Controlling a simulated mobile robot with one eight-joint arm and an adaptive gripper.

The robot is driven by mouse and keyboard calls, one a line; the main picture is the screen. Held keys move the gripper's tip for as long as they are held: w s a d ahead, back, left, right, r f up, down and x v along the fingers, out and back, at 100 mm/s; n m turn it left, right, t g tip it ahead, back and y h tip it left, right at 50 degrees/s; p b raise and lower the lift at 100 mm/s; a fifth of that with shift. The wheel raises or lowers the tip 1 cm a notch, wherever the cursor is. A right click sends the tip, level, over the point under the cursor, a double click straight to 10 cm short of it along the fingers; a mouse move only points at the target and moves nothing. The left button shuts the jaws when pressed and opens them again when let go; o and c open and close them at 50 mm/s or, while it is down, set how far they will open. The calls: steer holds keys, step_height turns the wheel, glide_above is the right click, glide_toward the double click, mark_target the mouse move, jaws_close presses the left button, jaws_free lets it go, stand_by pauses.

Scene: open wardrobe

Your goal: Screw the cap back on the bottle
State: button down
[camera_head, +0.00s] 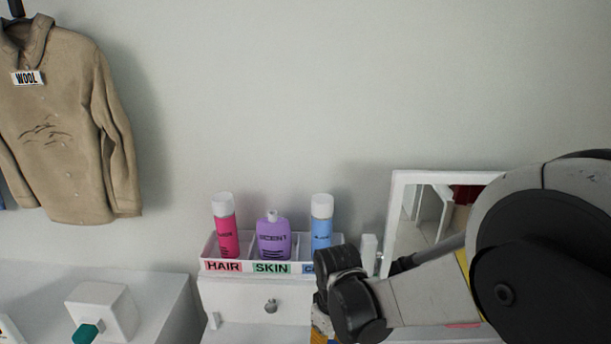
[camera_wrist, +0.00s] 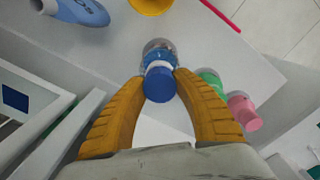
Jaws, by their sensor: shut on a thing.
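My gripper (camera_wrist: 161,76) has its orange fingers closed on the sides of a round blue cap (camera_wrist: 159,88) in the wrist view. Behind the cap, and in line with it, is a clear bottle (camera_wrist: 157,47) with blue inside and a pale band near its top. The bottle appears to stand on the white surface. I cannot tell whether the cap is seated on the neck or just above it. In the head view only a bit of an orange finger shows at the lower edge, below my dark wrist; the cap and this bottle are hidden there.
Close right of the bottle are a green container (camera_wrist: 213,82) and a pink one (camera_wrist: 243,112). A yellow round thing (camera_wrist: 151,5) and a blue bottle (camera_wrist: 84,10) lie beyond. A white organizer (camera_head: 295,267) holds pink, purple and blue bottles. A mirror (camera_head: 425,215) stands behind my arm.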

steer(key=m, duration=0.4)
steer(key=shift+f, duration=0.1)
steer(key=m+b, duration=0.1)
steer(key=m, duration=0.2)
steer(key=shift+m, duration=0.4)
steer(key=m, duration=0.6)
steer(key=c, duration=1)
jaws_free()
steer(key=shift+o, duration=0.2)
